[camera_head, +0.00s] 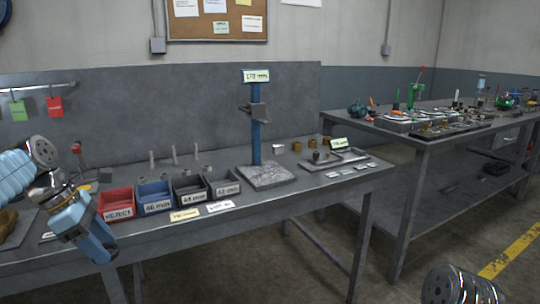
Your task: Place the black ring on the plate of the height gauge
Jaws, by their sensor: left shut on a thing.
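The height gauge has a blue column (256,140) with a dark slider, a sign on top, and a grey square plate (267,177) at its foot. The plate looks bare. My left gripper (106,254) is at the lower left, in front of the bench's front edge and the red bin, pointing down to the right. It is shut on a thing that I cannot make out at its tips. I cannot pick out the black ring for sure in this view. My right gripper is out of view; only part of my right arm shows at the bottom right.
Red (117,204), blue (154,195) and two dark bins stand in a labelled row left of the plate, with pegs behind them. A low tray (335,161) with small parts lies to the right. A second bench (420,133) stands further right.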

